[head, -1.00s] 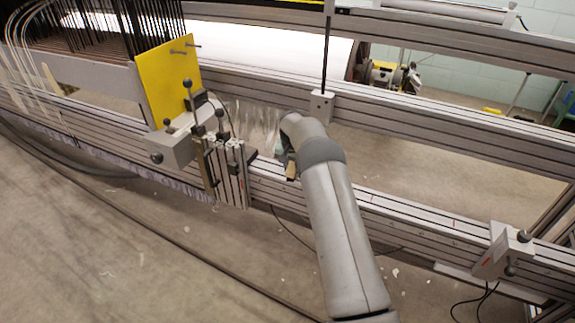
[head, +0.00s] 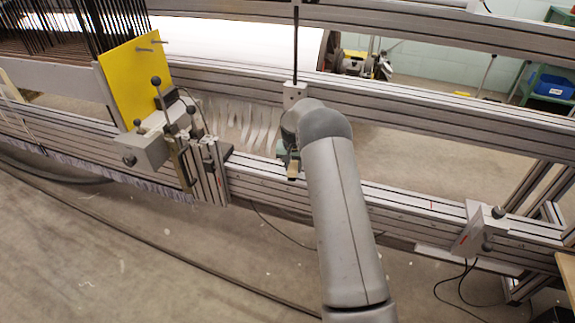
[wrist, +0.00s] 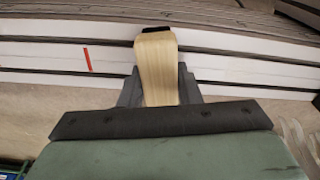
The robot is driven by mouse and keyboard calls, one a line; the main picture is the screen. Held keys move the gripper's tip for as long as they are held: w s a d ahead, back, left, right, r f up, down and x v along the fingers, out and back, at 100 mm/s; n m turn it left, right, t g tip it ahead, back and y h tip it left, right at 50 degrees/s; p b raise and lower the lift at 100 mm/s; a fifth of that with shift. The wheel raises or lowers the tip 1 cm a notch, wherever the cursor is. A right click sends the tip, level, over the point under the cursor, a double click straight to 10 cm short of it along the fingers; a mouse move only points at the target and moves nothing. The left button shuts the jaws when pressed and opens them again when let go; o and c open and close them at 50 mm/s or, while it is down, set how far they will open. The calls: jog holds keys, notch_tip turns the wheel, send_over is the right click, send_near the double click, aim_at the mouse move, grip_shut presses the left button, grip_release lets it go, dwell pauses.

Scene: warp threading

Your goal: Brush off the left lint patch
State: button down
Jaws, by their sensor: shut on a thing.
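My gripper (wrist: 158,88) is shut on a wooden brush handle (wrist: 157,62) with a dark end, seen in the wrist view. In the head view my gripper (head: 291,160) hangs by the front rail, mostly hidden behind my arm, with the tan end of the brush handle (head: 293,172) just showing. The brush's bristles cannot be made out. Pale, whitish strands (head: 243,122) hang between the rails left of my gripper, apart from it. I cannot tell whether any of them is the left lint patch.
The front rail (head: 400,205) runs below my arm. A clamp block with black knobs (head: 205,165) and a yellow plate (head: 135,80) stand left of my gripper. A vertical rod (head: 296,45) with a block rises behind it. A grey box (head: 478,230) sits on the rail at right.

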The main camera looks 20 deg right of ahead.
aim_at(261, 165)
jog(key=shift+s+d, duration=0.55)
jog(key=shift+d, duration=0.15)
jog(key=shift+f, duration=0.15)
jog(key=shift+w+a, duration=0.75)
jog(key=shift+a, duration=0.25)
jog(key=shift+w+a+p, duration=0.15)
jog(key=shift+w+a, duration=1)
jog(key=shift+a, duration=0.5)
jog(key=shift+w+a+p, duration=0.15)
jog(key=shift+w+a, duration=1.05)
jog(key=shift+a, duration=0.4)
jog(key=shift+w+a+p, duration=0.15)
jog(key=shift+w+a, duration=1)
jog(key=shift+a, duration=0.5)
notch_tip(261, 165, up, 8)
jog(key=p, duration=0.4)
jog(key=shift+r+p, duration=0.25)
jog(key=shift+p, duration=0.05)
